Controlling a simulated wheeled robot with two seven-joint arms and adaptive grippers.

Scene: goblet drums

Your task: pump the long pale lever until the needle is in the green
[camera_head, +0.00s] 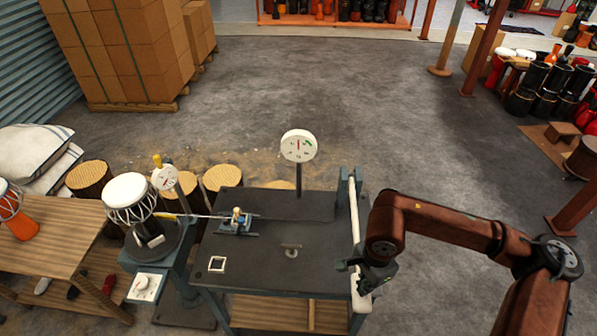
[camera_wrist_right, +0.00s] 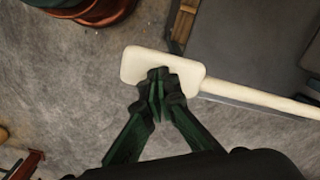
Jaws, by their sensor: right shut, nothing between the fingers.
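The long pale lever (camera_head: 354,215) runs along the right side of the dark bench, its wide paddle end toward the front. In the right wrist view its paddle (camera_wrist_right: 140,65) and shaft (camera_wrist_right: 262,98) show clearly. My right gripper (camera_head: 347,266) is beside the paddle end. In the wrist view its closed fingertips (camera_wrist_right: 158,78) overlap the paddle's near edge, with nothing between them; contact is unclear. A round white gauge (camera_head: 298,146) stands on a post behind the bench. Its red needle looks about upright, with a green patch to its upper right. My left gripper is not in view.
The dark bench (camera_head: 268,260) carries a small clamp fixture (camera_head: 237,221) and a white square frame (camera_head: 217,264). A drum (camera_head: 130,197) and a smaller gauge (camera_head: 164,177) stand to the left. Stacked boxes (camera_head: 125,45) are at the back left. The floor behind the bench is open.

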